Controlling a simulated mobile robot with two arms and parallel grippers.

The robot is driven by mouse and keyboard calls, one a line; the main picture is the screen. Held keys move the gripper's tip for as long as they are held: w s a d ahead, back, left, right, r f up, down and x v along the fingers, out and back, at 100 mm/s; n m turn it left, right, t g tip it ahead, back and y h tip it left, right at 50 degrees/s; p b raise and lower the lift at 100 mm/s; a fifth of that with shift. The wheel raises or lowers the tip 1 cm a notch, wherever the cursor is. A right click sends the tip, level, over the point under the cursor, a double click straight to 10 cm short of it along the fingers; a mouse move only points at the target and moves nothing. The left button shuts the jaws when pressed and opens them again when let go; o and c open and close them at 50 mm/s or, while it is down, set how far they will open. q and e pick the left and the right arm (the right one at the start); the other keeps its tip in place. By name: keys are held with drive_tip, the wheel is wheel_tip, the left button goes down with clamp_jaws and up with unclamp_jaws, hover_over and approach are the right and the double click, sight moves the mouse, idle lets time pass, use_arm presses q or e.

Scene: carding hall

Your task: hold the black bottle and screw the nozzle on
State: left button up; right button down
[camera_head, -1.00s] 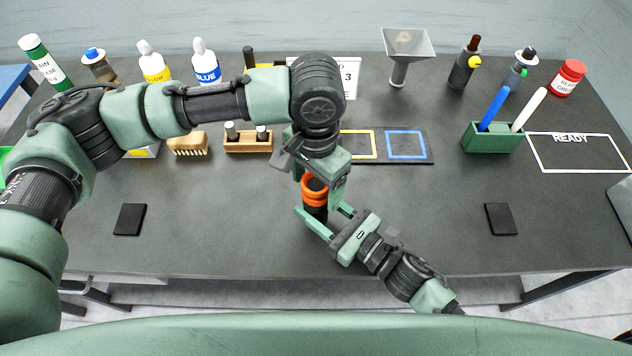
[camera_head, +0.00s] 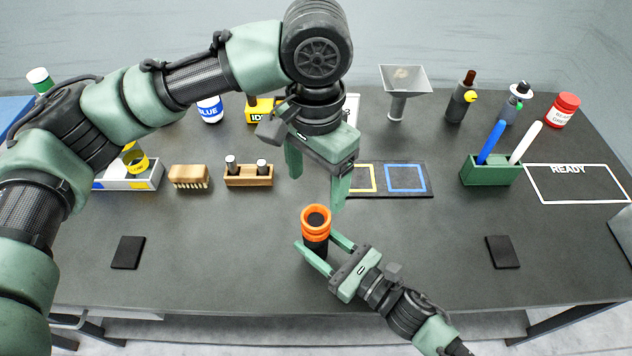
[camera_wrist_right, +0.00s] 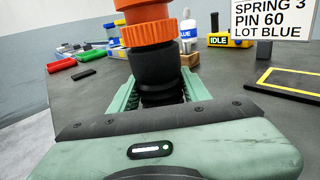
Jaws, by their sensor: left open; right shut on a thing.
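The black bottle (camera_head: 318,247) stands upright near the middle front of the table. My right gripper (camera_head: 317,243) is shut on its body, with one finger on each side; the bottle (camera_wrist_right: 153,68) also shows between the fingers in the right wrist view. The orange nozzle (camera_head: 316,226) sits on top of the bottle, upright, with a dark centre; its ridged rings (camera_wrist_right: 150,34) show in the right wrist view. How tightly it is seated I cannot tell. My left gripper (camera_head: 317,184) is open and empty, with its fingers pointing down above and apart from the nozzle.
A wooden block with vials (camera_head: 248,176), a brush (camera_head: 189,176) and a tray (camera_head: 145,182) lie left. A board with coloured squares (camera_head: 405,193) and a green pen holder (camera_head: 492,174) lie right. A funnel (camera_head: 404,80) and several bottles stand behind. The front table is mostly clear.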

sight(325, 249)
drive_tip(key=c, duration=0.6)
unclamp_jaws()
use_arm(q)
drive_tip(key=shift+f, duration=0.1)
use_arm(e)
drive_tip(key=shift+s+d+f, duration=0.1)
drive_tip(key=shift+s+d, duration=0.1)
use_arm(q)
wheel_tip(325, 249, down, 2)
drive_tip(key=shift+f+b, duration=0.2)
drive_tip(key=shift+b, duration=1.05)
use_arm(e)
drive_tip(key=v, duration=0.6)
drive_tip(key=shift+s+d, duration=0.2)
use_arm(q)
drive_tip(key=shift+f, duration=0.1)
use_arm(e)
drive_tip(key=shift+s+d, duration=0.25)
drive_tip(key=shift+d, duration=0.05)
